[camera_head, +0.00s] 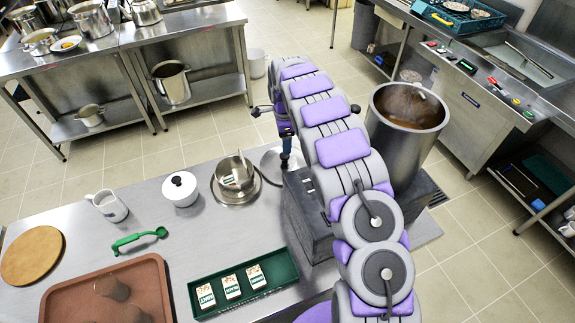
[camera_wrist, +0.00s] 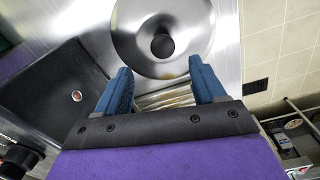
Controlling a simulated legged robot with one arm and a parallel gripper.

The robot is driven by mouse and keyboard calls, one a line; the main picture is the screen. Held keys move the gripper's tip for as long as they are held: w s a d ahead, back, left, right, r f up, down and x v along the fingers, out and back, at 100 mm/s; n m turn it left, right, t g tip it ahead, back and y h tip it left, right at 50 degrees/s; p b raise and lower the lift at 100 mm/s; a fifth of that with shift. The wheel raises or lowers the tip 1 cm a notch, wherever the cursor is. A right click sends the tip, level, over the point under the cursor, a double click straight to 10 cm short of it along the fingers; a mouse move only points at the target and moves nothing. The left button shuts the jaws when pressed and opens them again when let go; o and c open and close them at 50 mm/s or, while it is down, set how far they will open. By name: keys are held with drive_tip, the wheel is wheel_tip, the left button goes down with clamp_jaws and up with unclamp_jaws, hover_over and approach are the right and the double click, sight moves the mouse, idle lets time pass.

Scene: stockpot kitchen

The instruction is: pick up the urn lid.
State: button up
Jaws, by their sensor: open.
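The urn lid appears to be a round, shiny metal lid (camera_wrist: 135,42) with a black knob, lying flat on the steel counter in the wrist view. In the head view, part of it (camera_head: 270,159) shows beside my arm, which hides the rest. My gripper (camera_wrist: 162,78) is open, its two blue fingers spread on the near side of the knob and apart from it. The fingertips overlap the lid's near edge in the picture; their height above it is hard to tell. In the head view a blue finger (camera_head: 286,160) shows over the lid.
A dark block-shaped unit (camera_head: 305,222) stands close to the lid. A large steaming pot (camera_head: 407,140) is right of my arm. Left on the counter are a metal bowl (camera_head: 233,178), a white lidded pot (camera_head: 180,190), a jug (camera_head: 108,206) and a green tray (camera_head: 205,304).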

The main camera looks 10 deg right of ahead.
sight(283, 156)
drive_tip(key=f, duration=0.1)
drive_tip(key=a+f, duration=0.2)
drive_tip(key=shift+f, duration=0.35)
drive_tip(key=shift+d+f, duration=0.15)
drive_tip(key=shift+d, duration=0.1)
drive_tip(key=d+f, duration=0.1)
drive_tip(key=f+b, duration=0.1)
drive_tip(key=f, duration=0.1)
drive_tip(key=d+f, duration=0.1)
drive_tip(key=shift+w+d+f, duration=0.15)
drive_tip(key=shift+w+d, duration=0.05)
drive_tip(key=shift+d, duration=0.15)
drive_tip(key=shift+a+f+b, duration=0.25)
drive_tip(key=shift+a+b, duration=0.05)
drive_tip(key=shift+a+r, duration=0.1)
drive_tip(key=shift+a, duration=0.85)
drive_tip(key=shift+c, duration=1.2)
drive_tip(key=shift+d, duration=1)
drive_tip(key=c, duration=0.6)
drive_tip(key=shift+a, duration=0.3)
drive_tip(key=c, duration=0.3)
drive_tip(key=shift+a, duration=0.5)
drive_tip(key=shift+c, duration=0.7)
